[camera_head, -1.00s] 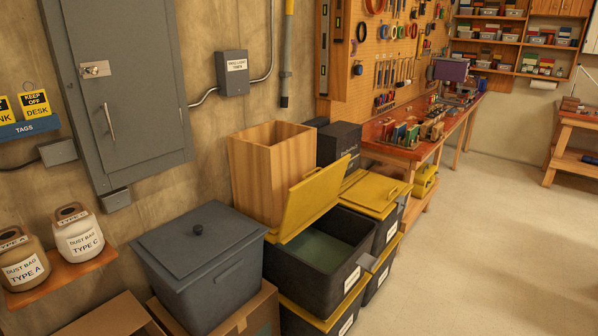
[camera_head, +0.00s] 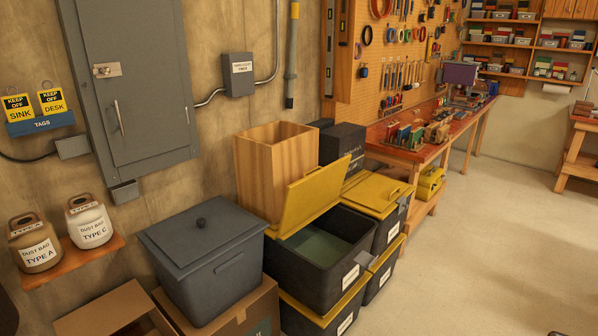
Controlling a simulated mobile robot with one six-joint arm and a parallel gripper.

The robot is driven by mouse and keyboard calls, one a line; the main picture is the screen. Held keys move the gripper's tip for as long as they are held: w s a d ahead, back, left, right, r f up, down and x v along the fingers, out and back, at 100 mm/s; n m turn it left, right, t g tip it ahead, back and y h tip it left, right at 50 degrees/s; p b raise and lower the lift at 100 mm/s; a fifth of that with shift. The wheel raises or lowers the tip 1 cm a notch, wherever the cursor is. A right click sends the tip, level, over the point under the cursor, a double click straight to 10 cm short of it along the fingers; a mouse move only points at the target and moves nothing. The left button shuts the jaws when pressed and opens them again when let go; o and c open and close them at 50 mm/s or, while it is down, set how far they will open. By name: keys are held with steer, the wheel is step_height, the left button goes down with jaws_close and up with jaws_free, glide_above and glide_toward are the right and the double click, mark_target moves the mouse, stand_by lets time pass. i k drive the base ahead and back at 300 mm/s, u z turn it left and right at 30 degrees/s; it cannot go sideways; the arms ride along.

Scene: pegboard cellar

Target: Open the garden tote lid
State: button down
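A black tote (camera_head: 312,275) with a yellow lid (camera_head: 314,197) sits on top of a stack of bins. Its lid stands raised and tilted back, and the greenish inside shows. A white label is on its front, too small to read. A grey tote (camera_head: 207,277) to its left has a flat grey lid (camera_head: 203,232) with a dark knob, and this lid is shut. Another black tote with a shut yellow lid (camera_head: 376,190) is behind to the right. I cannot tell by label which one is the garden tote.
A cardboard box (camera_head: 238,312) is under the grey tote, and an open one (camera_head: 115,312) is beside it. A wooden box (camera_head: 272,172) stands behind. A shelf (camera_head: 75,262) with dust bag jars is at left. A workbench (camera_head: 440,150) runs along the pegboard. Floor at right is clear.

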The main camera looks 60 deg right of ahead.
mark_target(306, 199)
steer(key=u, duration=1.1)
steer(key=k, duration=1.35)
steer(key=z, duration=1.9)
steer(key=i, duration=0.3)
steer(key=u, duration=0.55)
